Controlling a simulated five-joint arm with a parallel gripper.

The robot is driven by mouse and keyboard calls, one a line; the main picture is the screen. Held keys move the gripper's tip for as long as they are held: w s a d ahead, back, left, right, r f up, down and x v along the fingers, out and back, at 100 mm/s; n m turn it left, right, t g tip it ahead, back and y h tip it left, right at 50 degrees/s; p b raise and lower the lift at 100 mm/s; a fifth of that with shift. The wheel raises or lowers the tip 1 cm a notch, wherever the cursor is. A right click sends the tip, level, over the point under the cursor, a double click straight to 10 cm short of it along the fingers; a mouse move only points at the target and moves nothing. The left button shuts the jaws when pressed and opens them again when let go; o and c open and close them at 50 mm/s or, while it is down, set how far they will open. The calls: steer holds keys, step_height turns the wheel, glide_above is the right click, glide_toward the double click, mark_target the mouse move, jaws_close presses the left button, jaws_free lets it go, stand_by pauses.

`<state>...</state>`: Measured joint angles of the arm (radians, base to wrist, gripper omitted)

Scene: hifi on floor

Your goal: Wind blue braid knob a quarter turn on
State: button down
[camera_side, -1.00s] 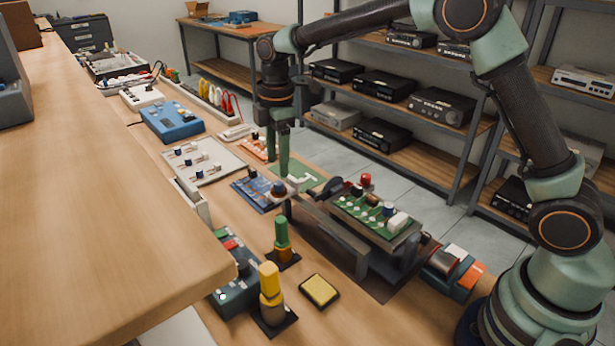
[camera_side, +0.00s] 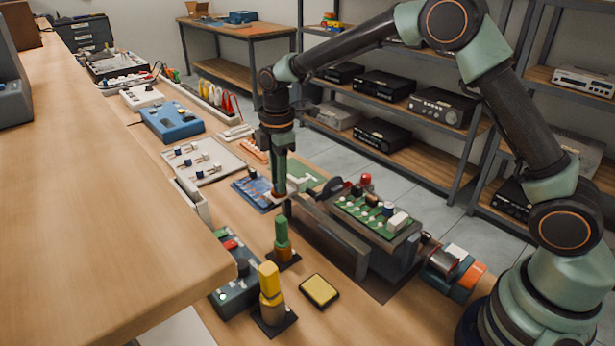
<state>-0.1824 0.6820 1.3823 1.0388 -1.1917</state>
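A small blue board (camera_side: 252,188) lies on the bench in the middle of the scene. My gripper (camera_side: 279,193) points straight down at its right end, where a small dark knob stood in view before. The fingers now cover that knob, so I cannot tell whether they touch or grip it. The fingers are seen nearly edge-on, and their gap does not show. A separate blue-topped knob (camera_side: 388,209) stands on the green circuit board (camera_side: 362,213) to the right. No braid pattern can be made out on any knob.
The green board sits in a raised dark holder with a metal bar (camera_side: 328,232) close to my gripper's right. Green and yellow stacked posts (camera_side: 270,280) and a yellow pad (camera_side: 319,290) stand in front. A white panel (camera_side: 205,165) with small knobs lies left.

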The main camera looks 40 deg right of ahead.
steer(key=shift+m, duration=0.4)
steer(key=m, duration=0.8)
steer(key=shift+w+a, duration=0.1)
steer(key=m, duration=0.4)
steer(key=shift+m, duration=0.4)
steer(key=shift+a+m+g, duration=0.1)
steer(key=shift+m+g, duration=0.2)
steer(key=shift+m, duration=1.7)
steer(key=c, duration=0.7)
jaws_free()
steer(key=shift+o, duration=0.2)
